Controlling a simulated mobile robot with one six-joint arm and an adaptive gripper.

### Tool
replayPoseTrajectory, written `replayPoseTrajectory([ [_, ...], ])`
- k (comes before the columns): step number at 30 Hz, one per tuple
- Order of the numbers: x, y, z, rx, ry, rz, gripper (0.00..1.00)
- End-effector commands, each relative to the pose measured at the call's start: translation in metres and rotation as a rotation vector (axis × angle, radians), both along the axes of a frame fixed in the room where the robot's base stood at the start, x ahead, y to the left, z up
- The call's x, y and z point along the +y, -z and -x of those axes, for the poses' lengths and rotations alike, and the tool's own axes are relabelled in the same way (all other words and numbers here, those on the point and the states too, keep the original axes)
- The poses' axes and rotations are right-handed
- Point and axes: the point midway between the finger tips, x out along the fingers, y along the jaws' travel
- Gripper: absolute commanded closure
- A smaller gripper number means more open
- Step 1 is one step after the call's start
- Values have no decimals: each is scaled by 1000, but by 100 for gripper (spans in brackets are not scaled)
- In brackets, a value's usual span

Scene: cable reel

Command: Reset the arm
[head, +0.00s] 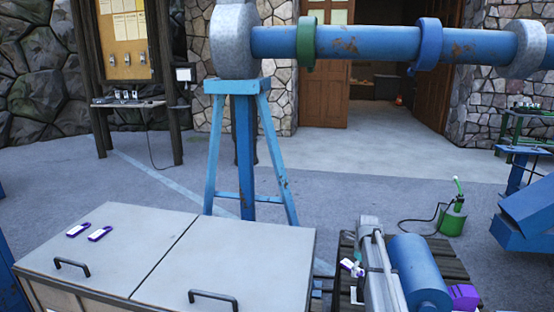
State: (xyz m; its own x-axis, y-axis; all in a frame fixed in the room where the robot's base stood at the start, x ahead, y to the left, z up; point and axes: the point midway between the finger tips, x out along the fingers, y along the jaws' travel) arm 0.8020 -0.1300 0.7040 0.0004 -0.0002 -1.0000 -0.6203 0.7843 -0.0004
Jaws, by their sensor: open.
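My gripper and arm are not in view in the head view. The task names no other object.
A grey cabinet (245,250) with two handles fills the lower left; two purple tags (99,233) lie on it. A blue stand (246,150) carries a blue shaft (390,43). A pallet (447,259) bears a blue cylinder (417,270). Floor (360,200) behind is open.

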Motion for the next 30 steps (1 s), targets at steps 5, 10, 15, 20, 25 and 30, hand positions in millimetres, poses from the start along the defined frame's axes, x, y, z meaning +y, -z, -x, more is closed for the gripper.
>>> replayPoseTrajectory([
  [5,5,3,7,0,-55,0,0],
  [10,10,6,14,0,-125,0,0],
  [15,17,11,25,0,-223,0,0],
  [20,26,16,38,0,-350,0,0],
  [25,40,26,62,0,-555,0,0],
  [30,56,37,90,0,-815,0,0],
])
